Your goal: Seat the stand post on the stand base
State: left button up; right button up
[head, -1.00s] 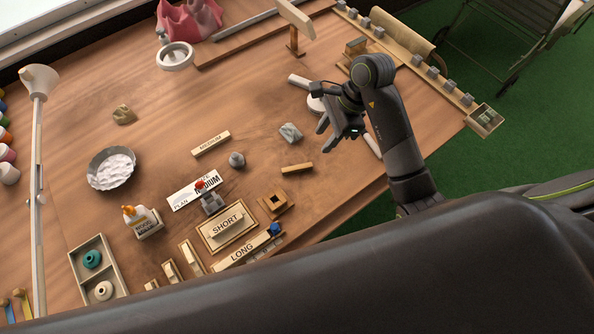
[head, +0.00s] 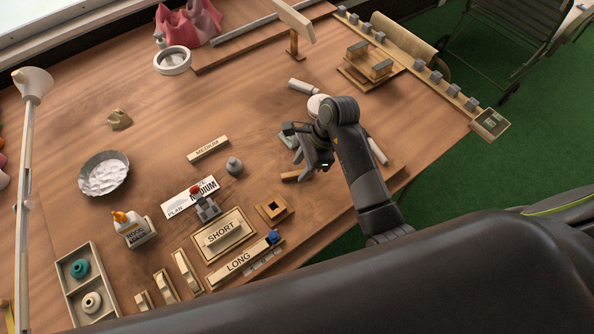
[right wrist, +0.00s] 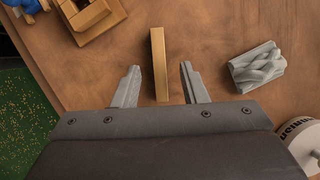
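The stand post is a short light-wood bar (head: 290,176) lying on the table, partly covered by my right gripper in the head view. It also shows in the right wrist view (right wrist: 159,60). The stand base, a square wooden block with a dark square hole (head: 264,212), stands to its left and nearer the table's front edge; part of it shows in the right wrist view (right wrist: 96,17). My right gripper (head: 299,157) is open and empty. In the right wrist view its fingertips (right wrist: 160,75) lie either side of the bar; I cannot tell the height gap. My left gripper is not visible.
A grey braided-looking block (right wrist: 257,68) lies right of the bar in the right wrist view. Trays marked SHORT (head: 244,247) and LONG (head: 246,264), with a blue item (head: 273,237), sit beside the base. A grey knob (head: 234,166) stands nearby. Bare table separates bar and base.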

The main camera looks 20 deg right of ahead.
aim_at(301, 171)
jog(key=shift+a+f, duration=0.2)
jog(key=shift+f, duration=0.35)
grip_shut()
notch_tip(301, 171, up, 5)
jog(key=shift+w+r+b, duration=0.1)
jog(key=shift+b, duration=0.35)
jog(key=shift+r+p, duration=2.05)
jog(key=shift+r, duration=0.35)
